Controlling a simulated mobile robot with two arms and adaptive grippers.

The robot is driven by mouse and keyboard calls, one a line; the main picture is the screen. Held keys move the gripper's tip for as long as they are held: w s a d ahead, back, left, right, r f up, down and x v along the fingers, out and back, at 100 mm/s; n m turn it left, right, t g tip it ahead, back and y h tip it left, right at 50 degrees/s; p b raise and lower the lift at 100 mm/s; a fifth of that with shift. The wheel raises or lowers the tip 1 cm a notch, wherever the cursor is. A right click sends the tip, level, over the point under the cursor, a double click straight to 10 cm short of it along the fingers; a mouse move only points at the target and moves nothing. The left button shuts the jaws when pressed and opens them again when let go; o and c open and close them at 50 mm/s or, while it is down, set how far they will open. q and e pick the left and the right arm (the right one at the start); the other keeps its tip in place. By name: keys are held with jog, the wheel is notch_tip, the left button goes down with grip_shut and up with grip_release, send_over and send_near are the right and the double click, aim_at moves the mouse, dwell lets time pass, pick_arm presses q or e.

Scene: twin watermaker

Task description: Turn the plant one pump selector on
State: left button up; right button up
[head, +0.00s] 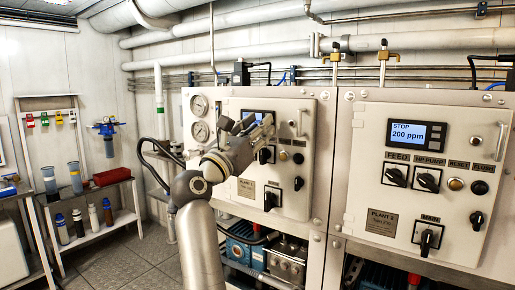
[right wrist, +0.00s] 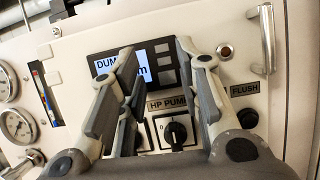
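The plant one panel (head: 243,190) is the left white cabinet door, labelled PLANT 1. Its HP PUMP selector (right wrist: 175,132) is a black knob on a white square plate. In the right wrist view it shows between my fingers, lower in the picture than their tips. It also appears in the head view (head: 265,155), just below the fingers. My right gripper (head: 254,126) is open and empty in front of the panel's upper part; it also shows in the right wrist view (right wrist: 156,58). I cannot tell whether it touches the panel. The arm hides the feed selector. My left gripper is out of view.
The plant one display (right wrist: 150,65) is partly covered by the fingers. A door handle (right wrist: 266,38) and FLUSH label (right wrist: 245,89) are on the right. Gauges (head: 199,106) are left of the panel. The plant two panel (head: 375,235) is further right; shelves (head: 95,225) stand left.

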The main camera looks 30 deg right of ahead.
jog(key=shift+r, duration=1.05)
